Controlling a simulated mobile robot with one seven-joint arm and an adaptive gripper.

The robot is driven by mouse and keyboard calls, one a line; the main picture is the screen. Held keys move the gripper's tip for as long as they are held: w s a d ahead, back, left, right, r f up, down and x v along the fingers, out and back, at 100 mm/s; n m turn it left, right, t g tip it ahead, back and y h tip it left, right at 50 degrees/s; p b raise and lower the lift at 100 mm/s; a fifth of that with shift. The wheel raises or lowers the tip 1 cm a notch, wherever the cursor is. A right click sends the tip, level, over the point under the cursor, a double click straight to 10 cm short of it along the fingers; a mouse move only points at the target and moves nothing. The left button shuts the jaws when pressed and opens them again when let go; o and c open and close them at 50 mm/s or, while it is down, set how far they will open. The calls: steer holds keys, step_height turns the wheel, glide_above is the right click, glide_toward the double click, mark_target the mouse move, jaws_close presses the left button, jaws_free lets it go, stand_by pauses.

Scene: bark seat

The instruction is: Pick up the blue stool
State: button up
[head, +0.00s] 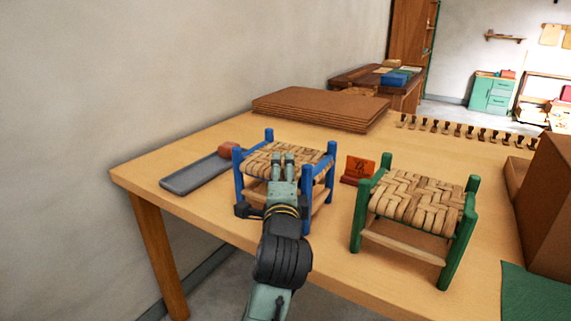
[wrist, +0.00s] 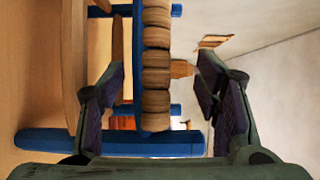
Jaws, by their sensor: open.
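The blue stool (head: 308,188) stands upright on the wooden table, with blue legs and a woven bark seat. My gripper (head: 283,158) is at its near side in the head view, covering part of the seat and front. In the wrist view my gripper (wrist: 160,76) is open, with one dark-padded finger on each side of the woven seat edge of the stool (wrist: 156,55). A blue leg lies across the lower part of that view, near the gripper's base. I cannot tell whether either finger touches the seat.
A green stool (head: 415,200) stands close on the right, with a small orange sign (head: 360,166) between the stools. A grey tray (head: 190,178) and a reddish block (head: 228,149) are on the left. Stacked brown sheets (head: 320,108) lie behind. A brown box (head: 550,205) stands far right.

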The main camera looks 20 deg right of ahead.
steer(key=shift+f+p+x, duration=0.1)
steer(key=shift+p+x, duration=0.25)
steer(key=shift+x, duration=0.85)
steer(key=shift+f+p+x, duration=0.15)
steer(key=shift+p+x, duration=0.2)
steer(key=shift+x, duration=0.85)
steer(key=shift+a, duration=0.2)
steer(key=shift+c, duration=0.6)
jaws_close()
steer(key=shift+r, duration=0.1)
